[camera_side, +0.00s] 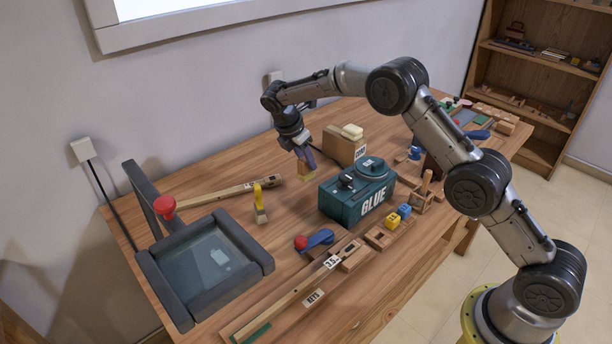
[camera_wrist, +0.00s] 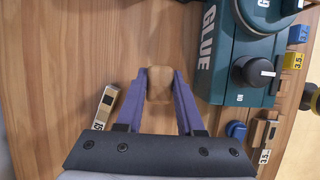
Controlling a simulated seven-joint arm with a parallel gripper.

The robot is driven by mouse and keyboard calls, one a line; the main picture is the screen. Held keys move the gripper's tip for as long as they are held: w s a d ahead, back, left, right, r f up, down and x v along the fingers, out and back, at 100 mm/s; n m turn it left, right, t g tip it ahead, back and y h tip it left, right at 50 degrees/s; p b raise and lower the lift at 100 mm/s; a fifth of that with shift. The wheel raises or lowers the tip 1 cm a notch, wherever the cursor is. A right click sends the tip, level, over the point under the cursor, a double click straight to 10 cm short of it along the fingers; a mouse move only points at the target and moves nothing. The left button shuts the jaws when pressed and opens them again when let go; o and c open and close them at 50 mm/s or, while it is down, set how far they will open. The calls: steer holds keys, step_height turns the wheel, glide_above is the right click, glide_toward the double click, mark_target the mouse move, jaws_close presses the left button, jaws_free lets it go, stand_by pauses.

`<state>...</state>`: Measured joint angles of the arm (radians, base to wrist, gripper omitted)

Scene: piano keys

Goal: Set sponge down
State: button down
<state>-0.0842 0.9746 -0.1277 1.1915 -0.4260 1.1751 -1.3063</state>
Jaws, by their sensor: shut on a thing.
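The sponge (camera_side: 306,171), a small tan block with a yellowish lower edge, is held between the purple fingers of my gripper (camera_side: 305,159) in the side view. In the wrist view the tan top of the sponge (camera_wrist: 160,84) sits between the two fingertips of my gripper (camera_wrist: 160,80), which is shut on it. My gripper points down over the wooden table (camera_side: 215,178), left of the green glue box. The sponge is low over the table top. I cannot tell whether its underside touches the wood.
Bare table lies around the sponge.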

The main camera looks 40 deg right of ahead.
mark_target(306, 174)
steer(key=shift+f, duration=2.45)
steer(key=shift+f, duration=0.15)
steer(key=c, duration=0.5)
jaws_free()
